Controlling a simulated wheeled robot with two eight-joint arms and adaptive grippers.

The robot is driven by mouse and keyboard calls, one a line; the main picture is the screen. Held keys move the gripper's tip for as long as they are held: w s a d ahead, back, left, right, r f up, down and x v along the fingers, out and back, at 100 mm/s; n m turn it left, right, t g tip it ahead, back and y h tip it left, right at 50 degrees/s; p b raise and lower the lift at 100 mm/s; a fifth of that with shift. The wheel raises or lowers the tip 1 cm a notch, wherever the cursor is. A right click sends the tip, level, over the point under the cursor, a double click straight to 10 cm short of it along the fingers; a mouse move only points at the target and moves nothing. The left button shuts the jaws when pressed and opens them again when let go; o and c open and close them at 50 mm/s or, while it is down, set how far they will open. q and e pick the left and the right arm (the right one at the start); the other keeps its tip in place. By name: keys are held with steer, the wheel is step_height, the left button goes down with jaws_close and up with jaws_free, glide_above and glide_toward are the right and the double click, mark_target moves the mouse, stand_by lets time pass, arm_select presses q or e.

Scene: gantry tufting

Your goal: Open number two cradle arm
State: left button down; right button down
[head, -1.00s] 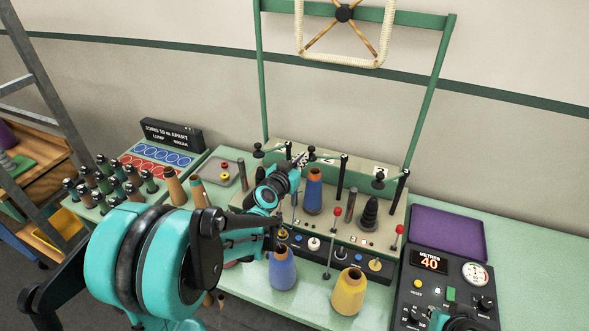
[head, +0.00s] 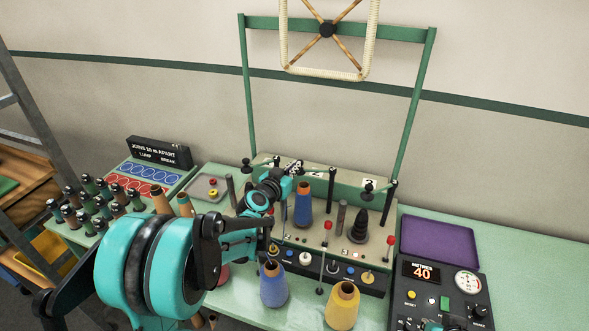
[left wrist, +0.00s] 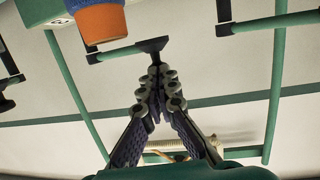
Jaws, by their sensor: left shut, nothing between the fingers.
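The number two cradle arm stands behind the blue cone on an orange core (head: 303,205), mostly hidden by my gripper in the head view. My left gripper (head: 294,167) is shut and empty, reaching over the creel box beside the blue cone's top. Its fingertips (left wrist: 156,68) appear at or very close to the knob; contact is unclear.
A cradle arm with a black knob (head: 368,187) stands at right by the number 3 plate; another knob (head: 246,164) is at left. A dark stacked cone (head: 358,228), red-tipped rods, and blue (head: 273,287) and yellow (head: 342,306) cones stand nearby. A green frame (head: 408,115) rises behind.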

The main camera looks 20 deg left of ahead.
arm_select(q)
steer(key=shift+w+a+h, duration=0.2)
steer(key=shift+w+h, duration=0.05)
steer(key=shift+h, duration=0.05)
steer(key=w+a+m+g+h+b, duration=0.1)
steer(key=w+m+g+h, duration=0.1)
steer(key=w+m+h, duration=0.3)
steer(key=shift+w+a+g+h, duration=0.15)
steer(key=shift+w+g+h, duration=0.15)
steer(key=shift+w+h, duration=0.55)
steer(key=shift+w+y, duration=0.25)
steer(key=shift+w, duration=0.05)
steer(key=shift+s, duration=0.1)
